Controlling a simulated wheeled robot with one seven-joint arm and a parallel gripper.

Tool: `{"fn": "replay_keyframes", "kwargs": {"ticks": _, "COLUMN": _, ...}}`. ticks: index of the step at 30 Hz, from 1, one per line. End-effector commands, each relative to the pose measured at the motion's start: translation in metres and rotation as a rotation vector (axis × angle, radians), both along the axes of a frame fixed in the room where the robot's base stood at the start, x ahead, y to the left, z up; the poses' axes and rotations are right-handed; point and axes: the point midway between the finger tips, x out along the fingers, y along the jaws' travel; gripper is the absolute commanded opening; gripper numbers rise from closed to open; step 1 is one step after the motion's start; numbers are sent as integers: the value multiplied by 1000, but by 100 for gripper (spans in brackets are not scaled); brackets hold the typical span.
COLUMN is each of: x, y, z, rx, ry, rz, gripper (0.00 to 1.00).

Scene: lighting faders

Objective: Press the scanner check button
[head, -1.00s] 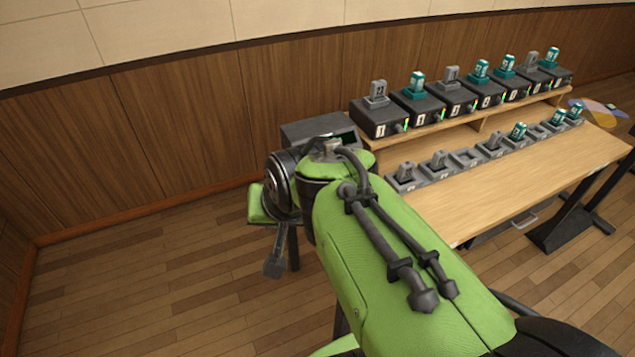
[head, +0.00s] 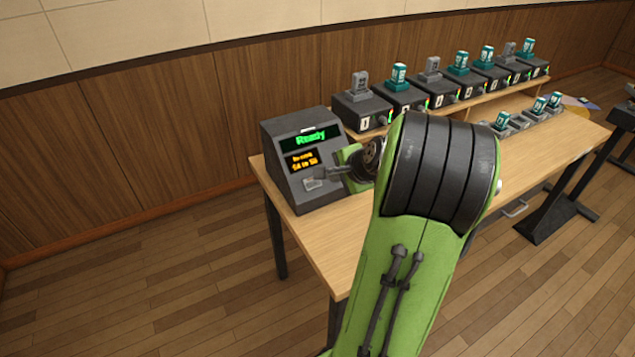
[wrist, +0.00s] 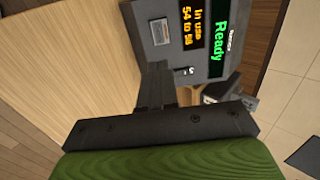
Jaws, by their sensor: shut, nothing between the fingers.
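The scanner (head: 283,147) is a dark grey box with a sloped face at the table's left end. Its green display (head: 310,138) reads "Ready", and an amber display below reads "In use". A light grey square pad (wrist: 160,31) sits below the amber display. A small pale part (wrist: 185,71) on the face, beside the fingertips, may be the check button; it is too small to tell. My gripper (head: 322,172) is shut and empty, pointing at the lower face.
The wooden table (head: 270,183) carries a raised shelf with a row of numbered dark chargers (head: 362,112) holding teal and grey units. More docks (head: 520,120) stand in front of the shelf. My green arm hides the table's middle. The panelled wall is behind.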

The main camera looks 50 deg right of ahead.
Motion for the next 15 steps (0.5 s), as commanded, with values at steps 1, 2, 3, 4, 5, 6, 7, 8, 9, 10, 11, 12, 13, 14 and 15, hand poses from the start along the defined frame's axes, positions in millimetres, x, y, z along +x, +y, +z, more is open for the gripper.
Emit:
{"fn": "replay_keyframes", "kwargs": {"ticks": 1, "x": 2, "y": 0, "z": -3, "rx": 1, "ry": 0, "rz": 2, "gripper": 0}}
{"fn": "replay_keyframes", "kwargs": {"ticks": 2, "x": 4, "y": -1, "z": -5, "rx": 2, "ry": 1, "rz": 3, "gripper": 0}}
{"fn": "replay_keyframes", "kwargs": {"ticks": 3, "x": 7, "y": -2, "z": -9, "rx": 2, "ry": 0, "rz": 2, "gripper": 0}}
{"fn": "replay_keyframes", "kwargs": {"ticks": 4, "x": 11, "y": -3, "z": -13, "rx": 2, "ry": 1, "rz": 3, "gripper": 0}}
{"fn": "replay_keyframes", "kwargs": {"ticks": 5, "x": 15, "y": -4, "z": -18, "rx": 2, "ry": 0, "rz": 4, "gripper": 0}}
{"fn": "replay_keyframes", "kwargs": {"ticks": 6, "x": 20, "y": -5, "z": -24, "rx": 3, "ry": 1, "rz": 5, "gripper": 0}}
{"fn": "replay_keyframes", "kwargs": {"ticks": 7, "x": 25, "y": -7, "z": -29, "rx": 3, "ry": 1, "rz": 5, "gripper": 0}}
{"fn": "replay_keyframes", "kwargs": {"ticks": 8, "x": 30, "y": -8, "z": -34, "rx": 2, "ry": 0, "rz": 5, "gripper": 0}}
{"fn": "replay_keyframes", "kwargs": {"ticks": 9, "x": 35, "y": -10, "z": -41, "rx": 3, "ry": 1, "rz": 5, "gripper": 0}}
{"fn": "replay_keyframes", "kwargs": {"ticks": 10, "x": 40, "y": -11, "z": -45, "rx": 2, "ry": 1, "rz": 6, "gripper": 0}}
{"fn": "replay_keyframes", "kwargs": {"ticks": 11, "x": 44, "y": -13, "z": -50, "rx": 1, "ry": 2, "rz": 5, "gripper": 0}}
{"fn": "replay_keyframes", "kwargs": {"ticks": 12, "x": 50, "y": -14, "z": -56, "rx": 3, "ry": 1, "rz": 5, "gripper": 0}}
{"fn": "replay_keyframes", "kwargs": {"ticks": 13, "x": 55, "y": -16, "z": -61, "rx": 2, "ry": 1, "rz": 4, "gripper": 0}}
{"fn": "replay_keyframes", "kwargs": {"ticks": 14, "x": 60, "y": -17, "z": -66, "rx": 2, "ry": 0, "rz": 5, "gripper": 0}}
{"fn": "replay_keyframes", "kwargs": {"ticks": 15, "x": 65, "y": -19, "z": -72, "rx": 2, "ry": 1, "rz": 4, "gripper": 0}}
